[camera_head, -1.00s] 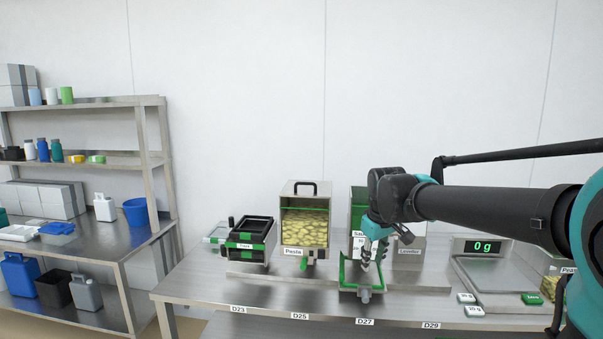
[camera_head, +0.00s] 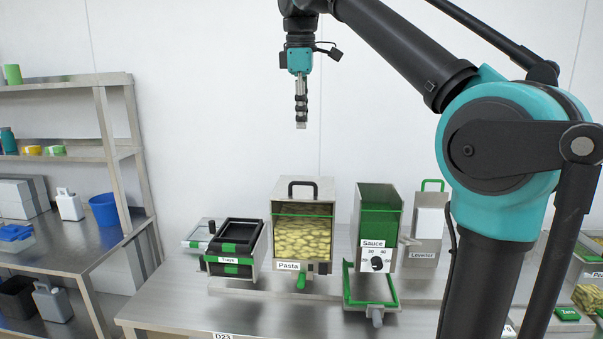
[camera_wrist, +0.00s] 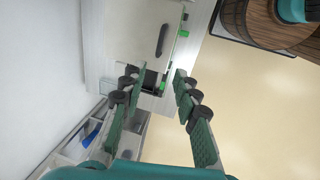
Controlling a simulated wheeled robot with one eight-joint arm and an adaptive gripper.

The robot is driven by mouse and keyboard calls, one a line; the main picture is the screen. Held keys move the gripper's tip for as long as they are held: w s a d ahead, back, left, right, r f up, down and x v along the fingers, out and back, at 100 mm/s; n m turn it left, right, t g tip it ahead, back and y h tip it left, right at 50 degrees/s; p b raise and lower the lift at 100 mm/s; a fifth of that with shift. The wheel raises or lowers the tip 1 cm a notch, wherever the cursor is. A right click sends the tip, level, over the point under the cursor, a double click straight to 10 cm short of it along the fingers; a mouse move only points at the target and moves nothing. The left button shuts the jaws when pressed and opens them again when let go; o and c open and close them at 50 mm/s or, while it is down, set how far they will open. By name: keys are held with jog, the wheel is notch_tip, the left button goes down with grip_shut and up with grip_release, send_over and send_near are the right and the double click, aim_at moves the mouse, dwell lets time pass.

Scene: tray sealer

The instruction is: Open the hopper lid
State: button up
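The pasta hopper (camera_head: 303,240) stands on the bench, a metal box with a clear front showing pasta and a "Pasta" label. Its lid (camera_head: 283,196) lies closed on top, with a black arched handle (camera_head: 302,183). My gripper (camera_head: 301,125) points down above the handle, with a clear gap, touching nothing. In the wrist view my gripper (camera_wrist: 157,73) has its two green fingers spread with nothing between them. The lid (camera_wrist: 130,35) and handle (camera_wrist: 162,40) show beyond the fingertips there.
Right of the hopper stand the green sauce dispenser (camera_head: 379,212) and a box labelled "Leveller" (camera_head: 428,240). Left is a black tray stack (camera_head: 237,240). A steel shelf (camera_head: 60,80) stands farther left. The air above the hopper is free.

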aim_at(303, 183)
jog(key=w+f, duration=0.1)
jog(key=f, duration=0.4)
jog(key=w+f, duration=0.1)
jog(key=f, duration=0.5)
jog(key=w+f, duration=0.1)
jog(key=f, duration=0.4)
jog(key=shift+w+d+f, duration=0.1)
jog(key=shift+f, duration=0.15)
grip_shut()
